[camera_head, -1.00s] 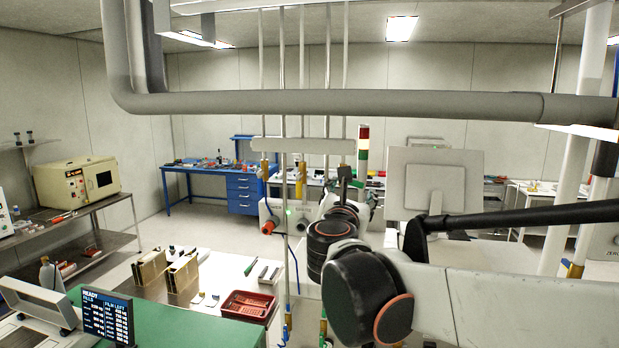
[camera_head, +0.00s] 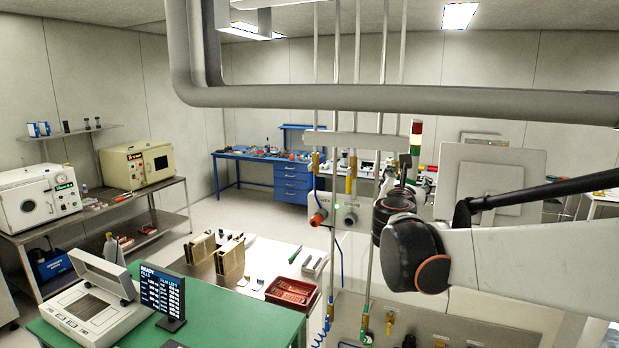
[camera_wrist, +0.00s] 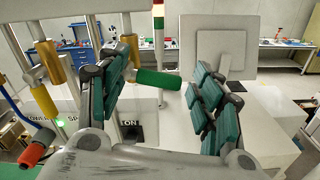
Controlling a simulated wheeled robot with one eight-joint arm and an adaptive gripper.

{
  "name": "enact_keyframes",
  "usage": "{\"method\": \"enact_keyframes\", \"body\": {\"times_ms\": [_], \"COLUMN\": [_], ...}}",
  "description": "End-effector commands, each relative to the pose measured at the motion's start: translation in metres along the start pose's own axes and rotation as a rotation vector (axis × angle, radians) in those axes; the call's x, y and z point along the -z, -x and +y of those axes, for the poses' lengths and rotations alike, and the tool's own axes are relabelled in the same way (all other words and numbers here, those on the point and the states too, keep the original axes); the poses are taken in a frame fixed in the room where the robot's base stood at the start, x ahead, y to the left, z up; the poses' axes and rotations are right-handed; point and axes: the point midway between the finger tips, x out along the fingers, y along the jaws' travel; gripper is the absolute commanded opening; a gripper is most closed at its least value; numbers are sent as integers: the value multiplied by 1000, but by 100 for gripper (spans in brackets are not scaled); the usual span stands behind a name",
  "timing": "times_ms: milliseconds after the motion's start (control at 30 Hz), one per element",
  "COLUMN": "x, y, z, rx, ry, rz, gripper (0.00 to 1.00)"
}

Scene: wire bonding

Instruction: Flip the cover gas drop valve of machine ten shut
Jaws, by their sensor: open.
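In the wrist view a green valve handle (camera_wrist: 158,78) lies sideways between my gripper's (camera_wrist: 165,85) teal-padded fingers, which are open and apart. It runs out from a brass valve body (camera_wrist: 131,50) on a vertical pipe and looks close to the left finger; contact is unclear. To the left, a yellow handle (camera_wrist: 45,100) hangs along its pipe below another brass valve (camera_wrist: 50,62). The yellow handle also shows in the head view (camera_head: 349,181). I cannot read which drop serves cover gas or machine ten. In the head view my arm largely hides my gripper.
An orange-red connector (camera_head: 317,217) is at the lower left of the drops. A grey monitor (camera_head: 488,185) stands behind my arm.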

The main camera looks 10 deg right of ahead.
Motion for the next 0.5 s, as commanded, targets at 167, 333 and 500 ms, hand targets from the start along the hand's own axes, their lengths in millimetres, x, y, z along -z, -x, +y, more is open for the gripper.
{"method": "enact_keyframes", "body": {"times_ms": [167,333,500], "x": [0,0,-2], "y": [0,0,0], "z": [0,0,1], "rx": [0,0,0], "ry": [0,0,61], "rz": [0,0,0], "gripper": [28,16,16]}}
